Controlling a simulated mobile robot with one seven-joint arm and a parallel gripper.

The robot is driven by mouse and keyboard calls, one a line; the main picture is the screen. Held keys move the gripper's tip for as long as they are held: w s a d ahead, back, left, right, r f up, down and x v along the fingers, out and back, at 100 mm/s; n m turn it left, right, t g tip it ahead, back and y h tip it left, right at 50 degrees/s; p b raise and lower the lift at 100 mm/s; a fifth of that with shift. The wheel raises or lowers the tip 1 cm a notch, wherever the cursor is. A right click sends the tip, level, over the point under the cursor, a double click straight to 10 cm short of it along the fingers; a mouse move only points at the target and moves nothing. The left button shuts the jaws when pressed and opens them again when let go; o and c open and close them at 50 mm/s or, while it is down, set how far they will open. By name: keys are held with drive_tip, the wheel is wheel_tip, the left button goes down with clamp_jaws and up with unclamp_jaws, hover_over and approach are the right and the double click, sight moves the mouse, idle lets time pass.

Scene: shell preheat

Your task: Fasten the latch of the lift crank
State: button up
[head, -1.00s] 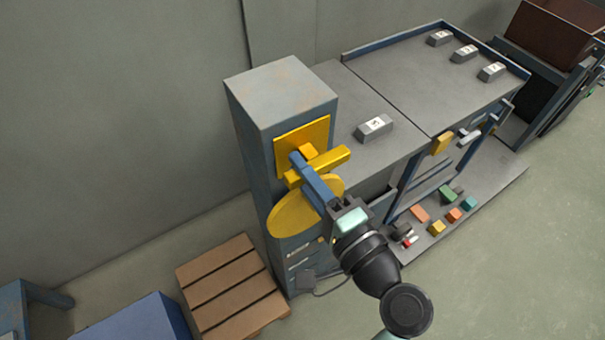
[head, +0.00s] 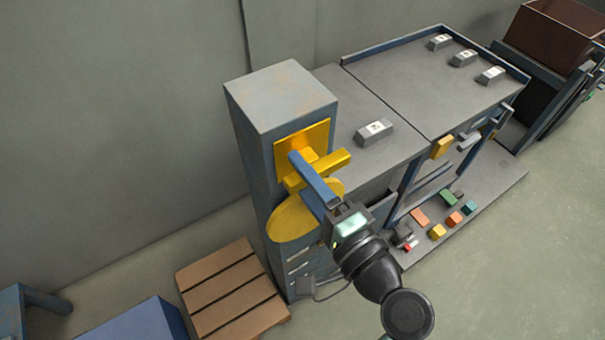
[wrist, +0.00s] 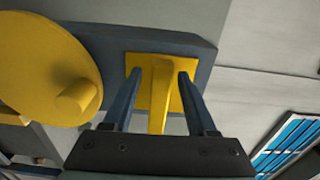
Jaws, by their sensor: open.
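The lift crank shows as a large yellow disc (head: 292,218) on the front of a grey-blue column (head: 262,150); in the wrist view the disc (wrist: 40,65) has a round yellow knob. Beside it is a square yellow plate (head: 318,134) with a yellow bar (head: 335,160) standing out from it, seemingly the latch. My gripper (head: 301,165) is open at this bar. In the wrist view my gripper (wrist: 160,78) has one blue finger on each side of the bar (wrist: 159,105), with narrow gaps showing. In the head view one finger hides part of the bar.
A grey bench (head: 385,85) with small labelled blocks on top adjoins the column on the right. Several coloured blocks (head: 438,231) lie on its lower shelf. A wooden pallet (head: 232,292) lies on the floor left of the column. The floor at right is open.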

drive_tip(key=v, duration=1.3)
drive_tip(key=shift+b, duration=0.45)
drive_tip(key=w+a+r+n+t+h, duration=0.1)
drive_tip(key=w+r+n+t+h, duration=0.2)
drive_tip(key=w+r, duration=0.5)
drive_tip(key=w+a+r+n+t+h, duration=0.1)
drive_tip(key=w+r+n+h, duration=0.4)
drive_tip(key=r, duration=0.6)
drive_tip(key=s+a+r+n+t+h+p, duration=0.1)
drive_tip(key=s+r+t+p, duration=0.1)
drive_tip(key=r, duration=1)
drive_tip(key=s+a+r+t+p, duration=0.1)
drive_tip(key=s+r+t+p, duration=0.2)
drive_tip(key=r, duration=0.9)
drive_tip(key=s+a+r+n+t+h+p, duration=0.1)
drive_tip(key=s+r+t+p, duration=0.2)
drive_tip(key=r+p, duration=0.4)
wheel_tip(320, 180, up, 6)
drive_tip(key=shift+a+f+n+t+h+p, duration=0.15)
drive_tip(key=shift+a+n+t+h+p, duration=0.15)
drive_tip(key=shift+t, duration=0.1)
drive_tip(key=shift+f, duration=0.1)
